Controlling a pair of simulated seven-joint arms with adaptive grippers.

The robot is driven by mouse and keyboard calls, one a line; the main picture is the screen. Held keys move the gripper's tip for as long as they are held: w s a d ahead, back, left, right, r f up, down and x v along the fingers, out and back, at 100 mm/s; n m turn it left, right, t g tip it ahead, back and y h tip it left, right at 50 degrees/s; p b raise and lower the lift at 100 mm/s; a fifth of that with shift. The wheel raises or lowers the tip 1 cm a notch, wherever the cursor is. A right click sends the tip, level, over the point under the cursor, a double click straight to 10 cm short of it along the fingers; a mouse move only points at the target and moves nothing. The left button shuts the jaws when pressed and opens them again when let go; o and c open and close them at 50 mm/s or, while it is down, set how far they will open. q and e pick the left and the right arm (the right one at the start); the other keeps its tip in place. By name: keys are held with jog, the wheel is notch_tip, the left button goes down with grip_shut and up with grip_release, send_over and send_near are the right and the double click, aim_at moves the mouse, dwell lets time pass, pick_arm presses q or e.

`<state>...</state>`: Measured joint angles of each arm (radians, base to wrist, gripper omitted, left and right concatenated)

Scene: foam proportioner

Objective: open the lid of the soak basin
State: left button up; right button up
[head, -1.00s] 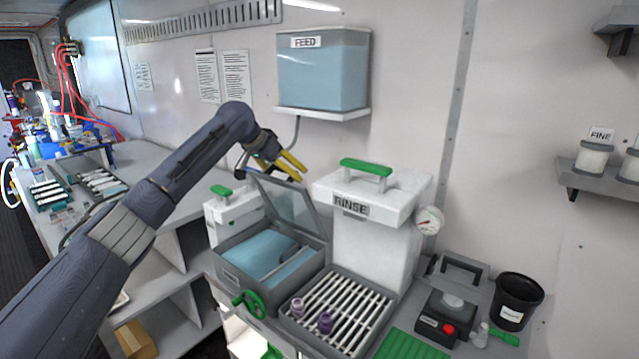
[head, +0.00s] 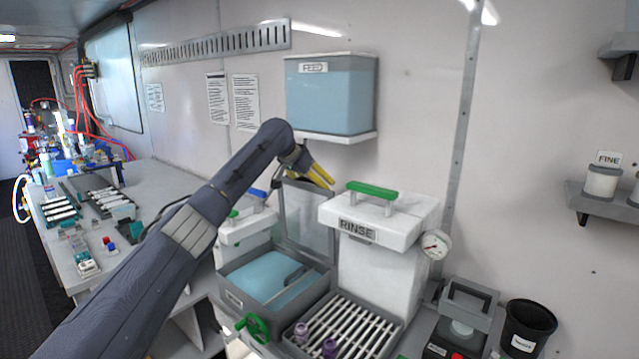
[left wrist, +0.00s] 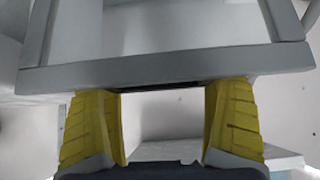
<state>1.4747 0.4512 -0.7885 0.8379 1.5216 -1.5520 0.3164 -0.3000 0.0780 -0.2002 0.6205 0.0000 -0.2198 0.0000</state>
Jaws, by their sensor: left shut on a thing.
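The soak basin (head: 265,303) is a grey box holding blue liquid, left of centre in the head view. Its lid (head: 306,226), a grey frame with a clear pane, stands raised, close to upright, at the basin's back edge. My left gripper (head: 322,178), with yellow fingers, is at the lid's top edge and shut on the lid. In the left wrist view the lid's grey edge bar (left wrist: 165,72) crosses in front of the yellow fingers (left wrist: 163,125). The exact contact is hidden there. My right gripper is not in view.
The white rinse tank (head: 380,260) with a green handle stands close to the lid's right. A slatted rack (head: 350,328) with purple-topped vials is in front of it. The feed tank (head: 330,95) hangs on the wall above. A green handwheel (head: 257,328) is on the basin's front.

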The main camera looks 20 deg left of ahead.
pick_arm(q)
jog(key=shift+f, duration=0.2)
jog(key=o, duration=1.3)
jog(key=shift+s+a+r, duration=0.1)
jog(key=shift+s+r, duration=0.1)
jog(key=shift+r, duration=0.25)
jog(key=v, duration=1.1)
